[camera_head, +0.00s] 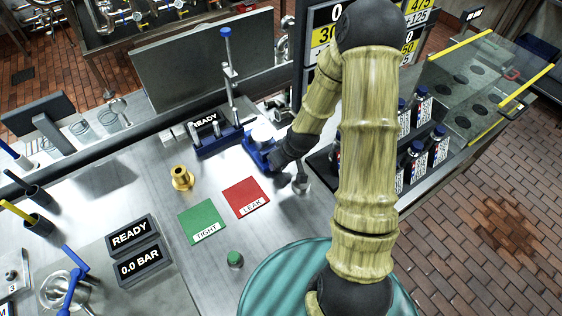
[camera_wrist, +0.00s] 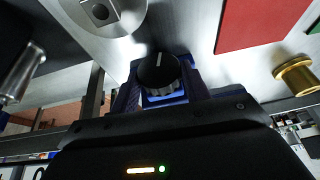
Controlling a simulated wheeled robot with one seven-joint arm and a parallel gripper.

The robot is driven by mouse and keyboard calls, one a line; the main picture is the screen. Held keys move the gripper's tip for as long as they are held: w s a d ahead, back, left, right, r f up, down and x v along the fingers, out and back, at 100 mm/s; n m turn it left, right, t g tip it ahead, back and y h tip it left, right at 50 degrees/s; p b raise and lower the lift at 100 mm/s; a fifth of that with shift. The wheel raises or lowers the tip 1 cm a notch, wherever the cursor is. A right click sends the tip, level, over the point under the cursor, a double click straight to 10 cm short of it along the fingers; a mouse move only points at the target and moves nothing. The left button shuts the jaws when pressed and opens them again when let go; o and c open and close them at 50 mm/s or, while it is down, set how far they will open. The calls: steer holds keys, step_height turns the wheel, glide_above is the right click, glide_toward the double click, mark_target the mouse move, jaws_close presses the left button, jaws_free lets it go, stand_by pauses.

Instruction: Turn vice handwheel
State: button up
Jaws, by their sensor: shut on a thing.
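The vice (camera_head: 256,152) is a blue block with a pale round part on top, on the steel bench behind the red card. Its handwheel (camera_wrist: 158,72) is a dark ribbed knob with a white line, seen in the wrist view with blue vice body behind it. My gripper (camera_wrist: 158,92) is shut on the handwheel, with a finger at each side of it. In the head view my gripper (camera_head: 274,164) is dark and against the vice's near right side. My wrist hides the handwheel there.
A red LEAK card (camera_head: 246,198) and a green TIGHT card (camera_head: 202,221) lie in front. A brass fitting (camera_head: 181,177) stands at left. Labelled bottles (camera_head: 415,155) stand right of my arm.

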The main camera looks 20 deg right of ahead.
steer(key=y+p, duration=0.1)
steer(key=g+y, duration=0.1)
steer(key=y, duration=0.1)
steer(key=shift+w+d+m+p, duration=0.1)
steer(key=shift+d+m+p, duration=0.2)
steer(key=shift+d+p, duration=0.1)
steer(key=y, duration=0.1)
steer(key=y+p, duration=0.1)
steer(key=shift+w+d+f+m+g+y, duration=0.1)
steer(key=shift+d+f+m+g+y, duration=0.05)
steer(key=shift+m+g+y, duration=0.15)
steer(key=y, duration=0.1)
steer(key=y+b, duration=0.1)
steer(key=y, duration=0.1)
steer(key=shift+d+f+m+g+b, duration=0.2)
steer(key=shift+f+m+g+b, duration=0.1)
steer(key=shift+f+m, duration=0.1)
steer(key=shift+d+m+y+b, duration=0.1)
steer(key=shift+m+y+b, duration=0.2)
steer(key=shift+y+b, duration=0.9)
steer(key=o, duration=1)
steer(key=shift+f, duration=0.1)
